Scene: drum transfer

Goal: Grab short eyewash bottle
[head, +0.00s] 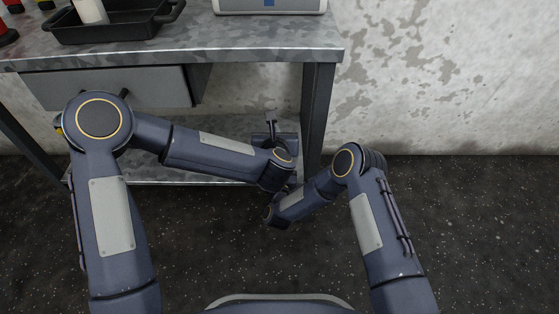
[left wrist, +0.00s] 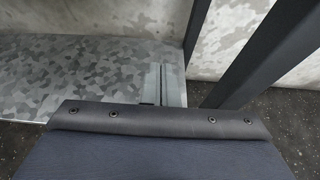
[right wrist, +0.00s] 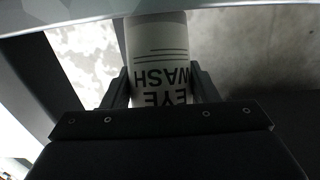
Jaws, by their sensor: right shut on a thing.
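A white eyewash bottle (right wrist: 158,45) with black "EYE WASH" lettering, upside down in the picture, stands between the fingers of my right gripper (right wrist: 160,84) in the right wrist view. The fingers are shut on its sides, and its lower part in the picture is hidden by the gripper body. In the head view the right gripper and this bottle are hidden near the arms. My left gripper (head: 271,128) is low in front of the table's lower shelf, with no object visible in it; its finger gap is unclear.
A metal table (head: 240,45) holds a black tray (head: 125,32) with a white cylindrical object (head: 91,11) in it, and a grey box (head: 270,6). A drawer (head: 110,88) and lower shelf (head: 215,128) are below. The table leg (head: 316,115) stands near both forearms. Floor at right is clear.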

